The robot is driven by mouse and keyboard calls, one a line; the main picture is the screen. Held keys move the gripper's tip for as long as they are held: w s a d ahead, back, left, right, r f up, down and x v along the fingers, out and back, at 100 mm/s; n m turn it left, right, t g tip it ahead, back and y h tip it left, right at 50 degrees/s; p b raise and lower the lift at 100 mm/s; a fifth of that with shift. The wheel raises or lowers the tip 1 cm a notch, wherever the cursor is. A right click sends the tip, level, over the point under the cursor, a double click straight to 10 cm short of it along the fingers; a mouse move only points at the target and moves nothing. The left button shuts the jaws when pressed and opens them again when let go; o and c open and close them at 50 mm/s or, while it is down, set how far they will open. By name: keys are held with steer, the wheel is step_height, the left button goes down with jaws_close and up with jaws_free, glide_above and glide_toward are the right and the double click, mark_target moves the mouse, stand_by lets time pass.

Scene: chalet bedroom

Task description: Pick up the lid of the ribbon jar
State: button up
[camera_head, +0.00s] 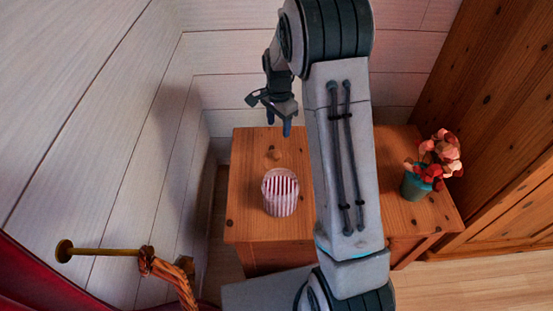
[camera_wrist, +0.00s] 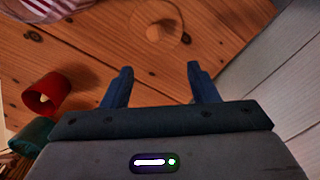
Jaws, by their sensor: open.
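The ribbon jar, with red and white stripes (camera_head: 280,195), stands on the wooden nightstand (camera_head: 245,225). Part of it shows at the top left of the wrist view (camera_wrist: 45,8). A round wood-coloured lid with a small knob (camera_head: 274,154) lies flat on the nightstand behind the jar and apart from it. The lid also shows near the top of the wrist view (camera_wrist: 155,32), its colour close to the wood around it. My gripper (camera_head: 279,124) is open and empty, above the back edge of the nightstand. In the wrist view its fingertips (camera_wrist: 159,70) point towards the lid, short of it.
A teal pot with red flowers (camera_head: 416,185) stands at the nightstand's right. A red cup-like thing (camera_wrist: 45,95) shows at the left of the wrist view. White plank walls (camera_head: 110,130) rise at the left and back. A wooden wardrobe (camera_head: 500,120) stands at the right.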

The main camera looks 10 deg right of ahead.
steer(key=b, duration=0.1)
glide_above(277, 154)
steer(key=w, duration=0.1)
steer(key=f, duration=0.6)
steer(key=shift+d+f, duration=0.2)
steer(key=shift+d, duration=0.15)
steer(key=f, duration=0.1)
steer(key=f+b, duration=0.1)
steer(key=f, duration=0.1)
steer(key=s+f+b, duration=0.1)
steer(key=f, duration=0.1)
steer(key=shift+a+f, duration=0.15)
steer(key=shift+a, duration=0.15)
steer(key=c, duration=1.1)
